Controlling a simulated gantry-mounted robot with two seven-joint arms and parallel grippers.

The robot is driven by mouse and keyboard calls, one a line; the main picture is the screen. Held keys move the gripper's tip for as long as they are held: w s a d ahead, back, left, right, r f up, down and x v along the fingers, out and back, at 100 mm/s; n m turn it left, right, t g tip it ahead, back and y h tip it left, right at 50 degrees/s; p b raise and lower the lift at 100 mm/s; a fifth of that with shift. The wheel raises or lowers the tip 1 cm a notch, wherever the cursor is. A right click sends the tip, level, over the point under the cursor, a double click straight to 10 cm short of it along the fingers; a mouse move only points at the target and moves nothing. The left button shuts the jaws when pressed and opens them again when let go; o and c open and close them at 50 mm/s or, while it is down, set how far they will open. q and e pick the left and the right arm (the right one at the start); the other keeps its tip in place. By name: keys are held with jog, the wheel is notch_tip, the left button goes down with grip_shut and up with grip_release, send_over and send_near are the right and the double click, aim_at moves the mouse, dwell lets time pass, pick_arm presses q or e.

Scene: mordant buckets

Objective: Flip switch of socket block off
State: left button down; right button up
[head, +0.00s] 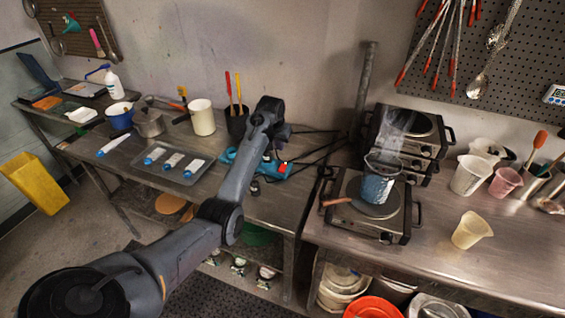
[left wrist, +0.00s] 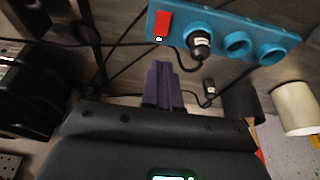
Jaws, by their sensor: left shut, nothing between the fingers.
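The blue socket block (head: 240,158) lies on the left metal table, partly behind my left arm in the head view. Its red switch (head: 284,168) is at the right end. In the left wrist view the block (left wrist: 215,28) crosses the top, with the red switch (left wrist: 164,22) at its left end, a black plug (left wrist: 201,44) beside it and two empty round sockets. My left gripper (left wrist: 160,66) is shut and empty, its tips pointing towards the switch and looking apart from it. I cannot tell the switch's position. My right gripper is not in view.
Black cables (left wrist: 115,62) run around the block. A second black plug (left wrist: 210,88) lies loose near it. A black pot with tool handles (head: 237,122) and a white container (head: 202,117) stand behind. Stacked hotplates (head: 374,130) and a blue bucket (head: 377,187) are to the right.

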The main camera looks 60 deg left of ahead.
pick_arm(q)
jog(key=b, duration=0.2)
send_near(283, 165)
jog(key=x, duration=0.5)
jog(key=shift+w+r, duration=0.1)
jog(key=shift+w, duration=0.05)
jog(key=shift+f, duration=0.8)
jog(key=shift+w, duration=0.1)
jog(key=shift+a+f+b, duration=0.1)
jog(key=shift+f+b, duration=0.2)
jog(key=shift+r+p, duration=0.15)
jog(key=shift+p, duration=0.5)
jog(key=shift+s+d+p, duration=0.5)
jog(key=shift+s+p, duration=0.1)
jog(key=shift+p, duration=1.1)
